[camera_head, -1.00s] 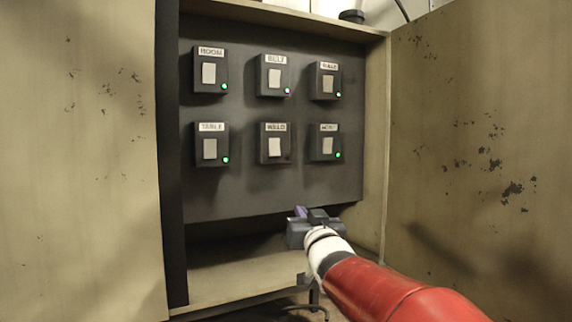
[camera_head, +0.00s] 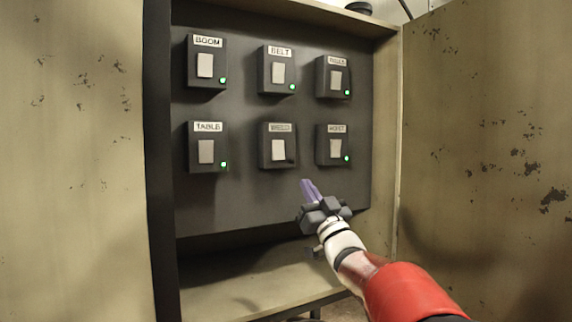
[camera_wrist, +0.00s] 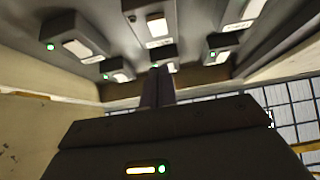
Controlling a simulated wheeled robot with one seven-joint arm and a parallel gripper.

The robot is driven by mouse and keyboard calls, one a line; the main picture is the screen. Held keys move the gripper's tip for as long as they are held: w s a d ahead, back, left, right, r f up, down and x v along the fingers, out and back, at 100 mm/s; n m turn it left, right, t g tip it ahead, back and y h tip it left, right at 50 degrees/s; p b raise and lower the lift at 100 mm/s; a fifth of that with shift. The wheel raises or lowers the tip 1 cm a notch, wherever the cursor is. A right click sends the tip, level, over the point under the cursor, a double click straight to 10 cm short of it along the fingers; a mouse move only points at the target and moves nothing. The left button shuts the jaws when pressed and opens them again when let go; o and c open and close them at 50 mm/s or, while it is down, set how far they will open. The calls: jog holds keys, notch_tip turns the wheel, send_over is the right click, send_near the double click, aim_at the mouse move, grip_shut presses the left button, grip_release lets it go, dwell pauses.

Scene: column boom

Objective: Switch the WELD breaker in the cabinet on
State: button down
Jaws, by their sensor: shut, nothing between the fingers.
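The WELD breaker (camera_head: 268,160) is the middle one in the lower row on the cabinet panel, a dark box with a pale rocker. No green lamp shows lit on it, unlike the others. In the wrist view, which looks upside down, the WELD breaker (camera_wrist: 155,44) is top middle with a dark lamp. My gripper (camera_head: 308,186) has its purple fingers together and empty. They point up toward the panel, below and right of the WELD breaker, and look apart from it. The fingers also show in the wrist view (camera_wrist: 158,72).
Breakers BOOM (camera_head: 205,85), BELT (camera_head: 277,88) and TABLE (camera_head: 207,168) show green lamps, as do two more at right, the lower reading like HOIST (camera_head: 334,165). Cabinet doors flank the opening, left (camera_head: 75,180) and right (camera_head: 480,130). A bare ledge (camera_head: 240,290) lies below the panel.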

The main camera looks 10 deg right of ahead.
aim_at(280, 153)
jog(key=p+x, duration=0.1)
jog(key=x, duration=0.2)
jog(key=f+p+x, duration=0.1)
jog(key=x, duration=0.3)
jog(key=w+p+x, duration=0.1)
jog(key=p+x, duration=0.1)
jog(key=x, duration=0.2)
jog(key=shift+w+a+f, duration=0.15)
jog(key=shift+w+a, duration=0.1)
jog(key=shift+w, duration=0.05)
jog(key=shift+w+a+f, duration=0.1)
jog(key=shift+w+a, duration=0.05)
jog(key=shift+w, duration=0.3)
